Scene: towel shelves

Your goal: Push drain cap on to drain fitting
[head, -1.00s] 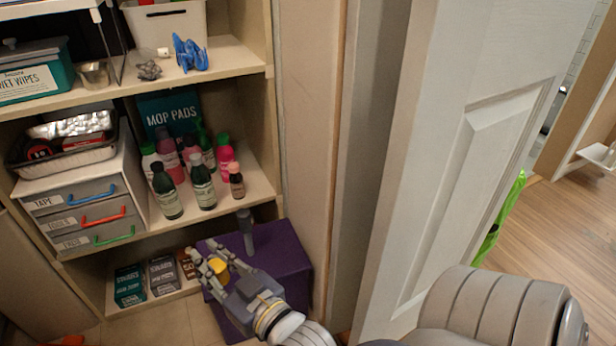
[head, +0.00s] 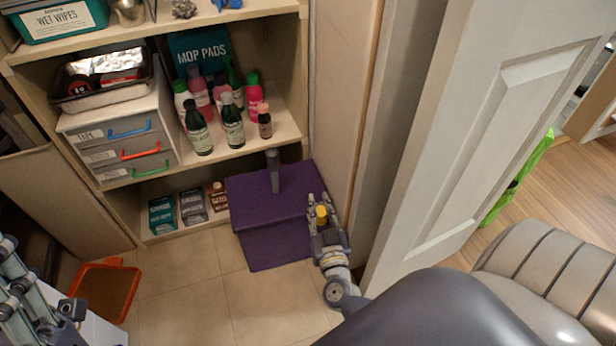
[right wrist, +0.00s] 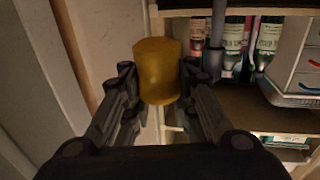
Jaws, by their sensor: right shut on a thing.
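The drain cap is a yellow cylinder (head: 321,214) held between the fingers of my right gripper (head: 319,205). In the right wrist view the cap (right wrist: 157,72) sits upright between the two fingers, which are shut on it. The drain fitting seems to be the grey upright pipe (head: 272,172) on the purple box. The right gripper is to the right of the pipe and apart from it, by the right edge of the box. The pipe also shows in the right wrist view (right wrist: 216,30), right of the cap. My left gripper (head: 45,300) shows partly at the lower left, its fingers unclear.
The purple box (head: 290,205) stands before a shelf unit (head: 220,160) holding bottles, drawers and small boxes. A wall panel (head: 335,110) and a white door (head: 470,150) stand close on the right. An orange tray (head: 106,290) lies lower left. Tiled floor (head: 200,280) is clear in front.

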